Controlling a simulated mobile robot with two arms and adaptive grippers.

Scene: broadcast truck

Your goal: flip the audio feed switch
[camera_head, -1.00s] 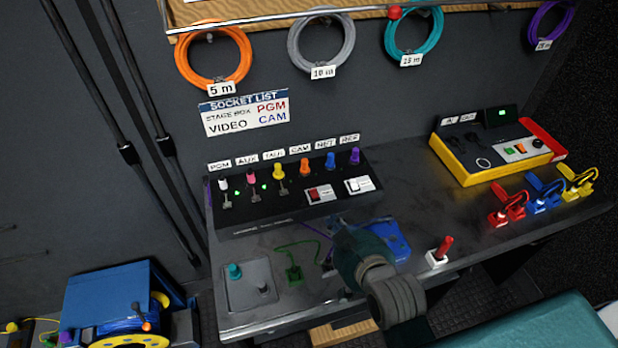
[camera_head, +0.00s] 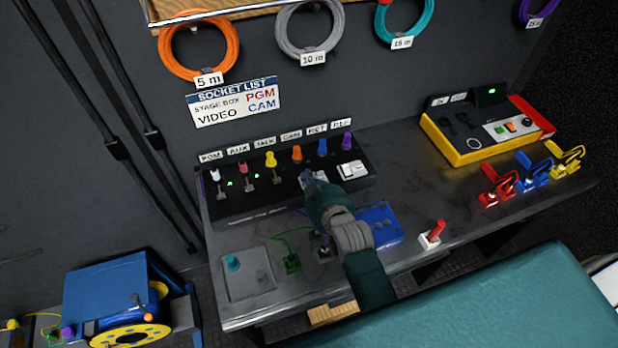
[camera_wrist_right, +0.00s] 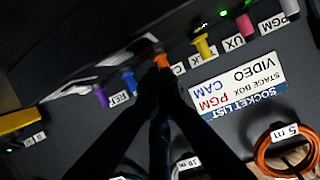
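The black socket panel (camera_head: 240,205) stands on the desk against the wall. It has a row of coloured plugs with small toggles below some of them. A white rocker switch (camera_head: 352,170) shows at its right end. The red rocker switch beside it is now hidden by my right gripper (camera_head: 308,178), whose tips are over that spot. I cannot read which switch is the audio feed. In the right wrist view the two dark fingers (camera_wrist_right: 158,70) meet at their tips with nothing visible between them, and the panel is beyond them; contact cannot be told. My left gripper is out of view.
A yellow-edged box (camera_head: 485,140) stands at the right of the desk, near red, blue and yellow clamps (camera_head: 534,172). A red lever (camera_head: 433,234) is at the front edge. A blue box (camera_head: 380,225) and a grey plate (camera_head: 249,275) lie before the panel. Coiled cables hang above.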

